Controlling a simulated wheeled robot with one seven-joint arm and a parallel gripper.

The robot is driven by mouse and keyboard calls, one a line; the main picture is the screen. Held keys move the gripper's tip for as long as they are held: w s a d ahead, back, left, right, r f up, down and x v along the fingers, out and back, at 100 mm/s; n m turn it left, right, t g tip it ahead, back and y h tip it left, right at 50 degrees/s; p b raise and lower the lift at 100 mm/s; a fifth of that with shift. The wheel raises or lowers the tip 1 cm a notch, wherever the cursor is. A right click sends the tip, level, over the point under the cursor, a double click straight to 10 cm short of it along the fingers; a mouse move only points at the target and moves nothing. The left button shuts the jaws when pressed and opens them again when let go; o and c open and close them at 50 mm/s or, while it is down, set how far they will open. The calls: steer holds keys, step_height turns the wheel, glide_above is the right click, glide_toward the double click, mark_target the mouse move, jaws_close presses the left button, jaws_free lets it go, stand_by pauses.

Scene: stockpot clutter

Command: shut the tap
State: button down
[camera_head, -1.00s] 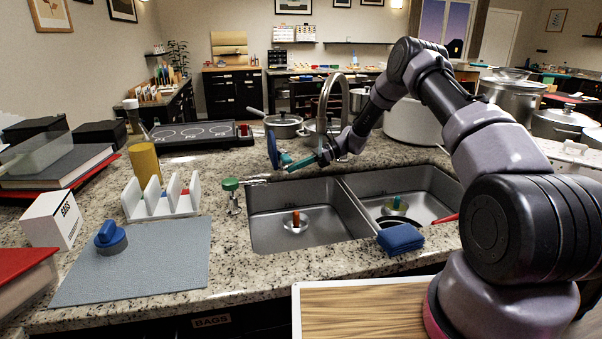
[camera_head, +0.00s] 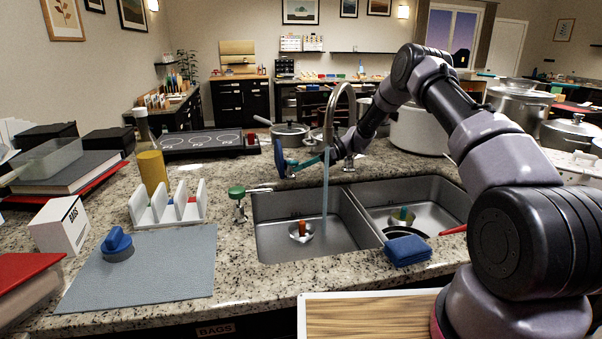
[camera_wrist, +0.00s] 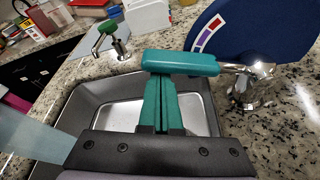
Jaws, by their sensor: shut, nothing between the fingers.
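The chrome gooseneck tap (camera_head: 341,92) stands behind the double sink. A stream of water (camera_head: 326,190) falls from its spout into the left basin (camera_head: 270,240). A dark blue paddle-shaped piece (camera_head: 279,158) is beside the tap; the wrist view shows it with a purple, white and red strip. A chrome fitting with a short lever (camera_wrist: 255,85) sits just under it there. My gripper (camera_head: 304,164) has teal fingers, shut and empty, behind the stream.
A green-topped dispenser (camera_head: 237,192) stands left of the sink. A blue folded cloth (camera_head: 407,250) lies on the front rim. Pots (camera_head: 290,134) and a hob (camera_head: 205,144) stand behind. A white rack (camera_head: 165,208) and grey mat (camera_head: 150,265) occupy the left counter.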

steer(key=shift+w+a+r+m, duration=0.1)
steer(key=shift+w+r, duration=0.15)
steer(key=shift+r, duration=0.35)
steer(key=shift+w+a+r+m, duration=0.1)
steer(key=shift+w+r, duration=0.1)
steer(key=shift+r, duration=0.4)
steer(key=shift+w+r+m, duration=0.1)
steer(key=shift+w+r, duration=0.15)
steer(key=shift+r, duration=0.35)
steer(key=w+d, duration=0.1)
steer(key=d, duration=0.8)
steer(key=shift+w+d+f, duration=0.2)
steer(key=shift+w+f, duration=0.05)
